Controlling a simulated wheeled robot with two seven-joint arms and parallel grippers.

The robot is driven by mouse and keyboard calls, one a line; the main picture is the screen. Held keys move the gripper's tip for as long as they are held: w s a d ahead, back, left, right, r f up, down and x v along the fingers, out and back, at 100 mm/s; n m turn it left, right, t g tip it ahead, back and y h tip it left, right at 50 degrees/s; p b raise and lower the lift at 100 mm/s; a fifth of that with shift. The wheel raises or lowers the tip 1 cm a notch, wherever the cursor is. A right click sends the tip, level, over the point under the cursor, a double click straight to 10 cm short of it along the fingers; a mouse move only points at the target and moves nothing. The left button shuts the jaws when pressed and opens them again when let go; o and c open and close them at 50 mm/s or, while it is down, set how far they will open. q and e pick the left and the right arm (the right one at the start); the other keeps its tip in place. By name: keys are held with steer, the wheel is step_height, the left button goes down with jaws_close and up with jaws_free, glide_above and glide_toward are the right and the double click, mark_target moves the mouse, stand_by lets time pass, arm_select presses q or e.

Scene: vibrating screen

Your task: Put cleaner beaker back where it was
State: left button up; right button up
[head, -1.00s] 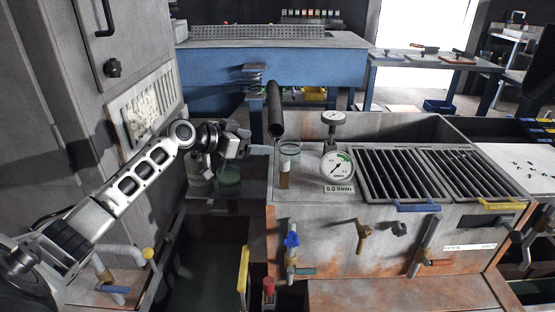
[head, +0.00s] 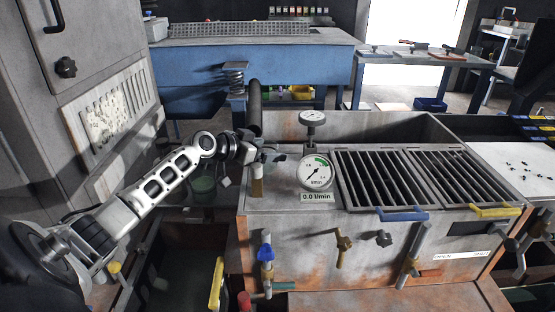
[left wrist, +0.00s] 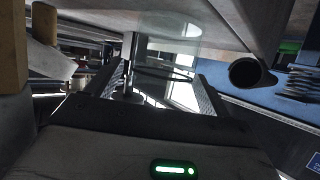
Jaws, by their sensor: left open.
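A clear glass beaker (left wrist: 168,28) shows in the left wrist view, beyond and between the two fingers of my left gripper (left wrist: 163,80). The fingers stand apart, and I cannot tell whether they touch the glass. In the head view my left gripper (head: 272,155) is at the back left corner of the metal box, over the spot where the beaker stands. It hides most of the beaker there. A green-tinted container (head: 203,185) stands on a lower shelf to the left. My right gripper is not in view.
The rusty metal box (head: 330,240) carries a round gauge (head: 315,172) reading 0.0 l/min close right of the gripper, and dark grates (head: 415,178). A dark pipe (head: 255,108) rises behind the gripper. A tall grey cabinet (head: 100,130) stands at the left.

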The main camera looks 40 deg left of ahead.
arm_select(q)
steer(key=shift+x, duration=1.05)
steer(key=shift+s+r, duration=0.1)
steer(key=shift+s, duration=0.05)
steer(key=c, duration=1.1)
